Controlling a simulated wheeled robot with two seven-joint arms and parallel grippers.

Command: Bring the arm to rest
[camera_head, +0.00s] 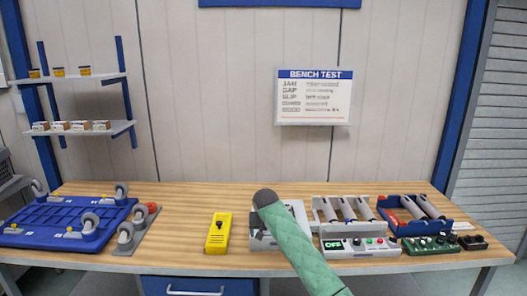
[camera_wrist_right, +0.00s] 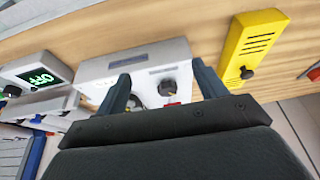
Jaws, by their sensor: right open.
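My right arm (camera_head: 295,245), in a pale green sleeve, reaches up from the bottom edge of the head view and ends in a dark wrist over the bench. Its gripper (camera_wrist_right: 160,72) shows in the right wrist view with two dark fingers spread apart and nothing held. Behind and between the fingers is a white box (camera_wrist_right: 140,68) with a dark knob and a red part. In the head view this white box (camera_head: 299,211) is partly hidden by my arm. Whether the fingers touch it cannot be told. My left gripper is not in view.
A yellow device (camera_head: 218,233) stands left of my arm on the wooden bench (camera_head: 180,215). A control box reading OFF (camera_head: 358,246), a rack of rollers, a blue tote (camera_head: 394,218) and a green board (camera_head: 430,244) sit right. A blue wheeled platform (camera_head: 60,222) lies far left.

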